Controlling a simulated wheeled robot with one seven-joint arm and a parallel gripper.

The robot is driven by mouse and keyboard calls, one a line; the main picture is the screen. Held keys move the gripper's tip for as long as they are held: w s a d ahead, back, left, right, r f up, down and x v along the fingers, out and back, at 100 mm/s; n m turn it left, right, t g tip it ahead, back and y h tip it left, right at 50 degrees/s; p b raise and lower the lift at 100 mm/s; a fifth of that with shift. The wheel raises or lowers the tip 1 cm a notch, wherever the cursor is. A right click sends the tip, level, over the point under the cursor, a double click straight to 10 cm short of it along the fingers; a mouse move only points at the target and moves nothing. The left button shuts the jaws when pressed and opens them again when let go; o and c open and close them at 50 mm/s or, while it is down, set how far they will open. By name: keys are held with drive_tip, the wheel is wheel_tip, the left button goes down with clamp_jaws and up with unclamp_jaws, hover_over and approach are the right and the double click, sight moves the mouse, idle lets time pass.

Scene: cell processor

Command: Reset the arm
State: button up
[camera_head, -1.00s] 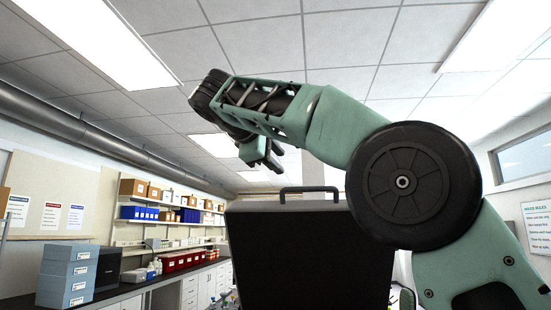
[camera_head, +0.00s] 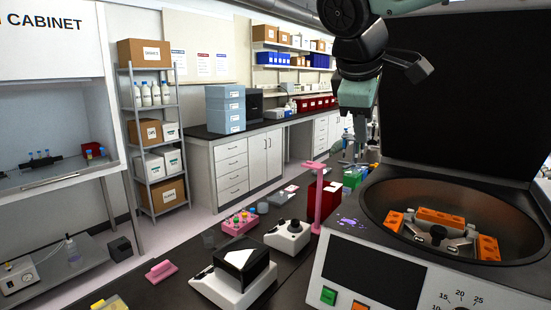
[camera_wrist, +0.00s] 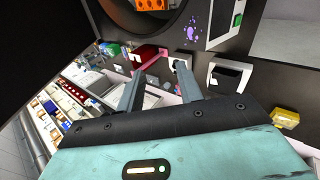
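My arm comes down from the top of the head view, bent at a dark joint. My gripper (camera_head: 361,155) points downward in front of the raised black lid's left edge, above and left of the open centrifuge (camera_head: 350,240). In the wrist view, the two grey fingers of my gripper (camera_wrist: 160,68) stand apart with nothing between them. The gripper is open, empty and touching nothing that I can see.
The black lid (camera_head: 460,100) stands upright behind a bowl with an orange-and-grey rotor (camera_head: 437,230). A pink stand (camera_head: 318,210), a red box (camera_head: 331,192), a pink tube rack (camera_head: 240,222) and white devices (camera_head: 235,285) crowd the dark bench. A shelf (camera_head: 155,140) stands left.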

drive_tip(key=s+a+f+m+g+y+b, duration=0.1)
drive_tip(key=s+f+m+g+y+b, duration=0.3)
drive_tip(key=s+f, duration=2.5)
wheel_tip(320, 180, down, 3)
drive_tip(key=shift+a+r+g+b, duration=0.15)
drive_tip(key=shift+a+g+b, duration=0.2)
drive_tip(key=shift+g+b, duration=0.5)
drive_tip(key=shift+w, duration=0.1)
